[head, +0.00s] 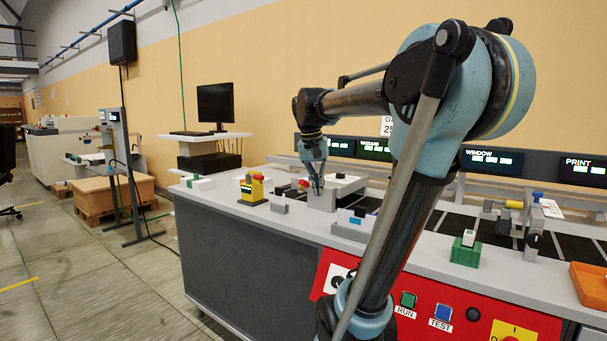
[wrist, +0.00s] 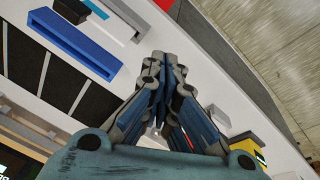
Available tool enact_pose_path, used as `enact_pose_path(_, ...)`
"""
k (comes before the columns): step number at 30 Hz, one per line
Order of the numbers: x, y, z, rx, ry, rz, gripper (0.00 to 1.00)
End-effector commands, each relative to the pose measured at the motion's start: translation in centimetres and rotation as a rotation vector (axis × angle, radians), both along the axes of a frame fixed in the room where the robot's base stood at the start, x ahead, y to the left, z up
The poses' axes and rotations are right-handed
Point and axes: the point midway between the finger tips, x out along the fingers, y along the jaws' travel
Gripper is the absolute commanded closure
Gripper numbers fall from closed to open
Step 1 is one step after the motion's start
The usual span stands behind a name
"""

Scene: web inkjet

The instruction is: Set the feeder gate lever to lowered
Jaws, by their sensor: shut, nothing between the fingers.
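My gripper (head: 318,188) is over the far-left part of the grey machine bench in the head view, pointing down, its fingers together and empty. In the wrist view my gripper (wrist: 158,125) fills the middle. A small red knob (head: 304,183) shows just left of the fingertips in the head view, by a light grey block (head: 322,200); it may be the feeder gate lever, but I cannot tell. Its arm and position are too small to read. I cannot tell whether the fingers touch anything, as they hide what lies behind them in the wrist view.
A yellow device (head: 253,190) with a red top stands left of my gripper. A grey block with a blue part (head: 356,222) is to the right and nearer. A green block (head: 466,250) and an orange tray (head: 590,280) lie further right. A red button panel (head: 440,310) fronts the bench.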

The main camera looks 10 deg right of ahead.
Motion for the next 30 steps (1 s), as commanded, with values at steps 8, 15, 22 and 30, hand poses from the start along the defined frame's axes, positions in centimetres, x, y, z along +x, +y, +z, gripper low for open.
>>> enact_pose_path(8,4.7,0.8,4.2,-0.031,0.001,-0.072,1.0)
enact_pose_path(15,8.6,1.6,7.4,-0.058,-0.003,-0.135,1.0)
enact_pose_path(22,12.3,2.5,10.0,-0.083,-0.011,-0.197,1.0)
enact_pose_path(30,16.3,3.6,12.6,-0.115,-0.022,-0.267,1.0)
